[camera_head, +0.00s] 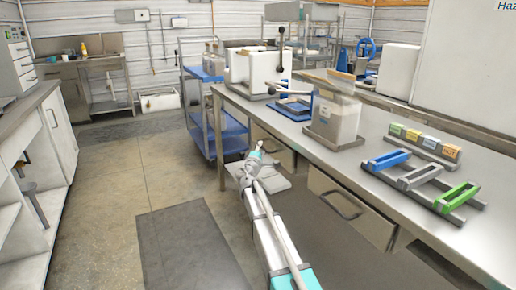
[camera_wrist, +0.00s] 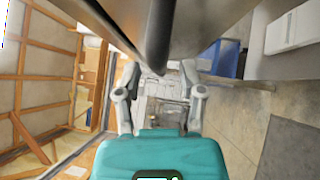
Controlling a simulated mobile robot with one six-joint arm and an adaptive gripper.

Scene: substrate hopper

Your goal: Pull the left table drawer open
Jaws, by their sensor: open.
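The left table drawer (camera_head: 275,148) is under the far part of the long steel table's front edge and looks shut. My gripper (camera_head: 257,151) is right at its front, partly covering the drawer and its handle. In the wrist view, my gripper (camera_wrist: 161,75) is open, with one finger on each side. A dark bar (camera_wrist: 160,35), which looks like the handle, comes down from the top between the two fingertips. I cannot tell whether the fingers touch it. A grey steel surface (camera_wrist: 215,25) lies behind the bar.
A second drawer (camera_head: 350,208) with a dark handle is nearer me under the steel table (camera_head: 375,180). A blue cart (camera_head: 215,130) stands beyond the table. The floor to the left (camera_head: 155,165) is clear.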

